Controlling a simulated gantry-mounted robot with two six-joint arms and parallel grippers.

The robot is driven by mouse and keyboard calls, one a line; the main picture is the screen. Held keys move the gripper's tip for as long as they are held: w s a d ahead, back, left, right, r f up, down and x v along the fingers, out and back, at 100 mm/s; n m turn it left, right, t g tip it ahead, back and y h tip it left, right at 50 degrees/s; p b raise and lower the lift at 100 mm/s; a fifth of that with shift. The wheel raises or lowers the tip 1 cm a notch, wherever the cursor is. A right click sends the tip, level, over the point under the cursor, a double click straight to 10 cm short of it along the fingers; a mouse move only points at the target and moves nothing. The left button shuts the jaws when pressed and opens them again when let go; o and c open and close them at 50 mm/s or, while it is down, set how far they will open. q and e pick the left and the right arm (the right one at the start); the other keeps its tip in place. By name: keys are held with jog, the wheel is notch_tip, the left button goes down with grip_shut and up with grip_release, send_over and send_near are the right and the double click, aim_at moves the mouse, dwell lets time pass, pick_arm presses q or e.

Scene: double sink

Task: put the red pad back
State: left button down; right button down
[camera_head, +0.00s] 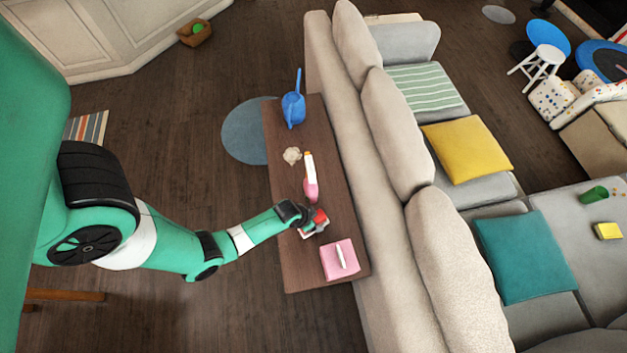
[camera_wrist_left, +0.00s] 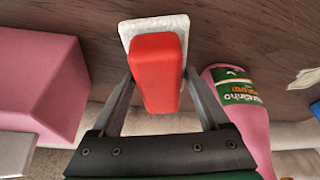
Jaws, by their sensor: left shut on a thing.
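The red pad (camera_head: 318,219) is a red block with a whitish slab at its far end, and it also shows in the left wrist view (camera_wrist_left: 157,72). My left gripper (camera_head: 304,216) is shut on the red block, with one finger on each side of it in the wrist view. The pad is at the narrow wooden table (camera_head: 289,255) behind the sofa. I cannot tell whether its white slab touches the tabletop. My right gripper is not in view.
A pink box (camera_head: 331,263) with a white item on top lies nearer on the table. A pink and white bottle (camera_head: 310,187) stands close on the other side. Beyond are a beige crumpled thing (camera_head: 292,155) and a blue watering can (camera_head: 293,109). The sofa back (camera_head: 371,215) borders the table.

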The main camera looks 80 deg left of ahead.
pick_arm(q)
notch_tip(320, 180, down, 2)
jog(key=shift+f, duration=0.1)
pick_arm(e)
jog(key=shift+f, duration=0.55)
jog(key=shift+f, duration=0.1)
pick_arm(q)
grip_release()
jog(key=shift+r, duration=0.25)
jog(key=p+v, duration=0.8)
jog(key=v, duration=0.3)
jog(key=shift+s+d+r, duration=0.1)
jog(key=shift+s+r, duration=0.1)
jog(key=shift+r, duration=0.15)
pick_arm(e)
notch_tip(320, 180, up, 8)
